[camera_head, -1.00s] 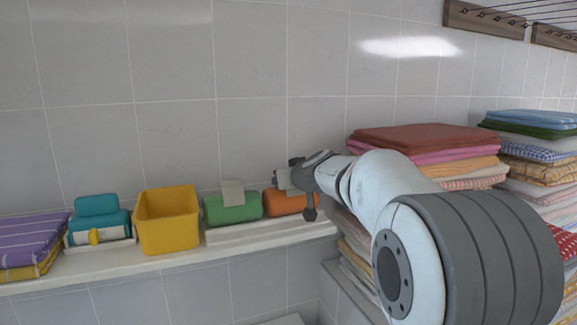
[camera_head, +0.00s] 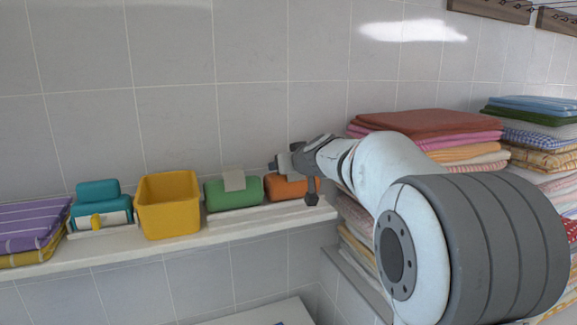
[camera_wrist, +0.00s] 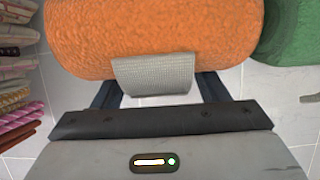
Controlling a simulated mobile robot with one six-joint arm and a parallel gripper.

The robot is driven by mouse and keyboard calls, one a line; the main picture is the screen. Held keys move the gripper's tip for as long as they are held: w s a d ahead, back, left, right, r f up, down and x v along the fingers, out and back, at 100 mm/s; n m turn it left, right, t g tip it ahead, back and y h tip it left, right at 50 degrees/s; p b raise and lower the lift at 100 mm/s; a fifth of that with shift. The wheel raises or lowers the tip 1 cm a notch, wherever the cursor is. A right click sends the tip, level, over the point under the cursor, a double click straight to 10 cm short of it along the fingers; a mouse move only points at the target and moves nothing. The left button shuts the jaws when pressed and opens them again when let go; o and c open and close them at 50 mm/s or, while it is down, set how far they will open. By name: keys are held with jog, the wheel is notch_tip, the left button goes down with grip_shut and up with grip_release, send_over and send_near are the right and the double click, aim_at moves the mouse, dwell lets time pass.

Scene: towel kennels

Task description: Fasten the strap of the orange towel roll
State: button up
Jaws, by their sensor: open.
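The orange towel roll (camera_head: 292,188) lies at the right end of the white wall shelf, partly hidden behind my gripper and wrist in the head view. It fills the top of the wrist view (camera_wrist: 150,35). Its pale grey woven strap (camera_wrist: 153,76) shows as a flap on the near side of the roll, its end sticking out over the gap between my fingers. My gripper (camera_wrist: 156,88) is open, with one dark finger on each side of the flap. The fingertips reach the roll's edge in the picture; I cannot tell if they touch it.
A green towel roll (camera_head: 234,195) with a raised pale flap lies just left of the orange one. Farther left are a yellow bin (camera_head: 167,210), teal towels (camera_head: 98,205) and purple towels (camera_head: 32,225). Tall folded towel stacks (camera_head: 425,123) stand to the right. A tiled wall is close behind.

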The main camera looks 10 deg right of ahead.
jog(key=b+v, duration=0.1)
jog(key=v, duration=0.6)
jog(key=shift+s+b, duration=0.2)
jog(key=shift+b, duration=0.15)
jog(key=shift+d+r, duration=0.1)
